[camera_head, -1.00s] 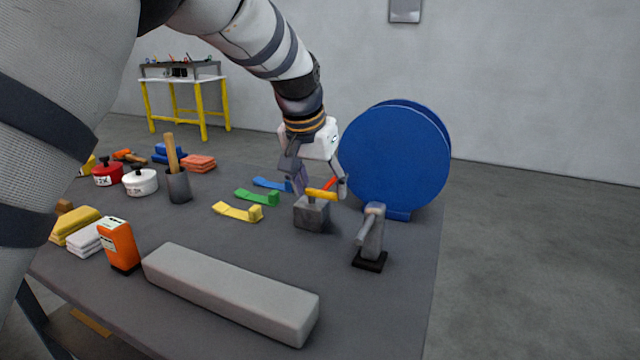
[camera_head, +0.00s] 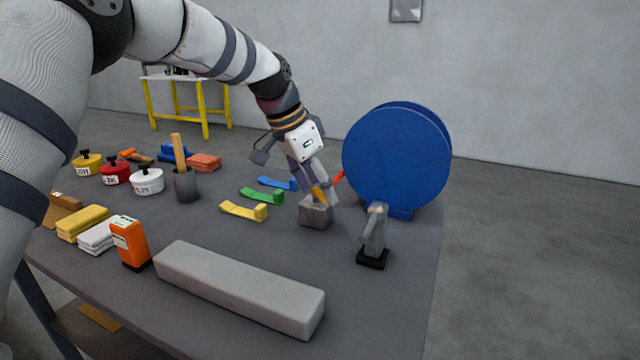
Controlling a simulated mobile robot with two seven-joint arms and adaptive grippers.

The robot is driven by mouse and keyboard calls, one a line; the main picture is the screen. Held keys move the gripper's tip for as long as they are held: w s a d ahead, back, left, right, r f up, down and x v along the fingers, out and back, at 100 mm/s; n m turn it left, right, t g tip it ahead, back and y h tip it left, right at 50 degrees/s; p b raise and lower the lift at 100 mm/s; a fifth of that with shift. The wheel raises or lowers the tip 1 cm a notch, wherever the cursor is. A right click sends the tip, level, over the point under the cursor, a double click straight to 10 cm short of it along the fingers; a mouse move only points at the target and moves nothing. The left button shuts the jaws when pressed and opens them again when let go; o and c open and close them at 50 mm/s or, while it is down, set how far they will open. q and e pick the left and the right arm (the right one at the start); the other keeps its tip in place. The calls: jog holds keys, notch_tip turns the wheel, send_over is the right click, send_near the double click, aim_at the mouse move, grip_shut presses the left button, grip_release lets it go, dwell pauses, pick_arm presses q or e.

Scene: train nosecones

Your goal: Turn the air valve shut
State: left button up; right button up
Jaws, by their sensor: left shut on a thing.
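The air valve is a small grey block (camera_head: 316,214) with a yellow lever (camera_head: 319,197) on top, standing on the table left of the blue disc. My left gripper (camera_head: 321,190) reaches down to it from above and is shut on the yellow lever. The lever is partly hidden by the fingers and its visible part slants steeply in the picture. A red piece (camera_head: 338,178) shows just behind the fingers. My right gripper is not in view.
A large blue disc (camera_head: 396,158) stands close to the right of the valve. A grey stand (camera_head: 374,238) is in front of the disc. Yellow (camera_head: 245,211), green (camera_head: 262,196) and blue (camera_head: 277,183) pieces lie to the left. A long grey bar (camera_head: 240,285) lies in front.

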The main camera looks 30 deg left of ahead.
pick_arm(q)
jog(key=m, duration=0.2)
jog(key=g, duration=0.1)
jog(key=shift+a+f+m+h+b, duration=0.25)
jog(key=shift+a+m+h+b, duration=0.05)
jog(key=shift+m+h+b, duration=0.1)
jog(key=m, duration=0.1)
jog(key=m+b, duration=0.1)
jog(key=shift+s+a+f+m+g+h, duration=0.1)
jog(key=shift+a+m+g+h, duration=0.2)
jog(key=shift+m+g, duration=0.1)
jog(key=m+b, duration=0.1)
jog(key=m+g+b, duration=0.1)
jog(key=m, duration=0.1)
jog(key=shift+a+m+h, duration=0.3)
jog(key=shift+a, duration=0.05)
jog(key=shift+a+r+m+g+b, duration=0.2)
jog(key=shift+m+g+b, duration=0.25)
jog(key=shift+m, duration=0.55)
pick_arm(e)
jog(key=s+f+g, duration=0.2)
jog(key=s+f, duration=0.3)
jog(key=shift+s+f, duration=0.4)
pick_arm(q)
jog(key=o, duration=1.2)
jog(key=shift+c, duration=0.2)
jog(key=shift+r, duration=0.1)
